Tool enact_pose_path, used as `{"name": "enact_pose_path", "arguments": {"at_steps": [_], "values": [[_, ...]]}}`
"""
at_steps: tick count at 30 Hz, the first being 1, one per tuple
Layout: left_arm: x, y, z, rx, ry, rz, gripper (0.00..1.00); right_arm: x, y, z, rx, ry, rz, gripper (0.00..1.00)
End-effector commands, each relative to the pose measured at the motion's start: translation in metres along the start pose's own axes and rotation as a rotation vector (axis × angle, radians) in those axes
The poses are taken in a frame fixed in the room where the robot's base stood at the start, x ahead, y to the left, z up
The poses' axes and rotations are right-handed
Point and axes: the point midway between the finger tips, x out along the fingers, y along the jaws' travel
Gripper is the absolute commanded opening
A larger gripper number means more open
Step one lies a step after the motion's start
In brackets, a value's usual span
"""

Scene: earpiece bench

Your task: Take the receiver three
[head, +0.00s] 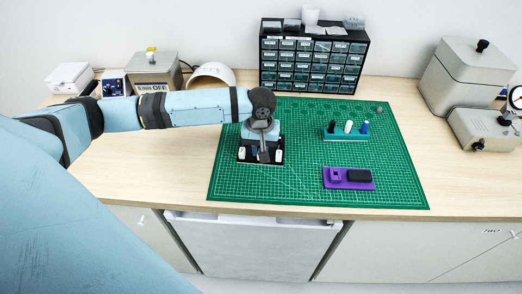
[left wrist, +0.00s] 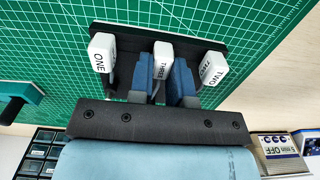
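A black holder (head: 262,162) stands on the green mat and carries three white receivers. In the left wrist view the receivers are marked ONE (left wrist: 101,52), THREE (left wrist: 163,62) and TWO (left wrist: 212,67), with THREE in the middle of the black holder (left wrist: 132,37). My left gripper (left wrist: 164,80) is down at the holder, its two blue fingers on either side of receiver three. The fingers stand apart, with a gap around its narrow lower part. Contact is not clear. In the head view my gripper (head: 262,148) partly hides the middle receiver. My right gripper is not in view.
On the green mat (head: 300,185) stand a teal rack (head: 346,138) with several coloured pegs and a purple tray (head: 328,183) with a dark block. A drawer cabinet (head: 313,65) stands behind. Grey machines (head: 470,70) stand at the right. The mat's front middle is clear.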

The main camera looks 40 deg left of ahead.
Motion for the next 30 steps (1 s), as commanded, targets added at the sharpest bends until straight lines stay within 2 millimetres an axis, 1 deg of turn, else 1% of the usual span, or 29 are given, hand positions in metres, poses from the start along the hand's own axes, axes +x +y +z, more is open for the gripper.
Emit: {"name": "enact_pose_path", "arguments": {"at_steps": [11, 14, 17, 20, 23, 27, 30], "values": [[-0.002, 0.000, 0.000, 0.000, 0.000, 0.000, 0.00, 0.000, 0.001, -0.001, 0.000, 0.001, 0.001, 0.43], [-0.008, 0.000, 0.000, 0.000, 0.000, 0.001, 0.00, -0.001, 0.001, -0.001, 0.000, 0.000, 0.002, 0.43], [-0.020, 0.000, 0.000, 0.000, 0.001, 0.001, 0.00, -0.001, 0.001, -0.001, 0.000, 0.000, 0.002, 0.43], [-0.038, 0.000, -0.001, 0.001, 0.002, 0.002, 0.00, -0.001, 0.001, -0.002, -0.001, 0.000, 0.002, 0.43], [-0.064, 0.001, -0.001, 0.001, 0.004, 0.004, 0.00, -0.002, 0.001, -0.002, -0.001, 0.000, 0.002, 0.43], [-0.107, 0.001, -0.001, 0.000, 0.004, 0.004, 0.00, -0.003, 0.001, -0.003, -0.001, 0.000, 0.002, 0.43], [-0.136, 0.001, -0.001, 0.001, 0.003, 0.004, 0.00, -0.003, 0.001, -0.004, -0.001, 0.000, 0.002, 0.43]]}}
